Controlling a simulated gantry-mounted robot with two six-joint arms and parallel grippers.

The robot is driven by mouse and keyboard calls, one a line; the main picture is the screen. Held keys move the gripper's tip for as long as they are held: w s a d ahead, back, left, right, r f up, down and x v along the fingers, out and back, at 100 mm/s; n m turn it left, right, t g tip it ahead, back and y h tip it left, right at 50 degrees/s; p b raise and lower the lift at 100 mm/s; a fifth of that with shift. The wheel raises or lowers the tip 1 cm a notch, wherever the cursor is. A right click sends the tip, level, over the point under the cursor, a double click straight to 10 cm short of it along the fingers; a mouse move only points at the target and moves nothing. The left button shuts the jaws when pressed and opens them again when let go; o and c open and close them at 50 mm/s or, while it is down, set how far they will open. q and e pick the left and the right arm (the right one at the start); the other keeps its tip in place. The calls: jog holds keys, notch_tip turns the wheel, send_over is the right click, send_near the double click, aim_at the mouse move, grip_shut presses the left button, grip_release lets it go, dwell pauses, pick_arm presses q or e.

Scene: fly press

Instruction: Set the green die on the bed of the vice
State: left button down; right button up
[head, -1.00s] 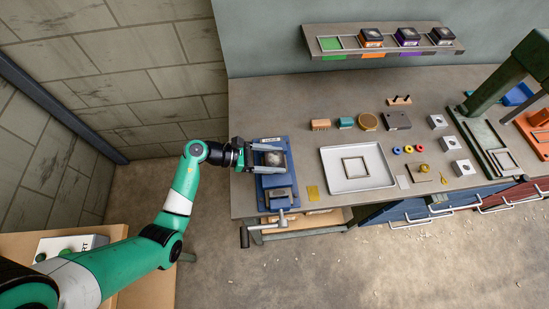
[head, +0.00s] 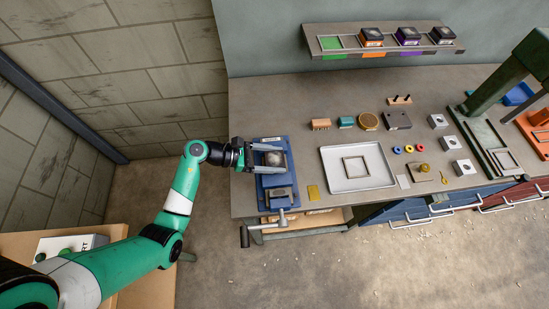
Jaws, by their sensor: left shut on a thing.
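The blue vice (head: 284,202) stands at the left end of the bench, with its crank handle hanging over the front edge. My left gripper (head: 280,158) reaches in from the left over the rear part of the vice. It is shut on a dark block with a grey top, which I take as the green die (head: 273,159); its green colour is hard to make out. The die is over or on the vice bed; from above I cannot tell whether it touches. The green-marked place (head: 330,44) on the shelf is empty. My right gripper is out of view.
The wall shelf (head: 460,48) holds several dark dies, with orange and purple markings. Small blocks stand behind the tray. A green press (head: 490,85) stands far right.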

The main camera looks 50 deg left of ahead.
pick_arm(q)
jog(key=shift+f, duration=0.35)
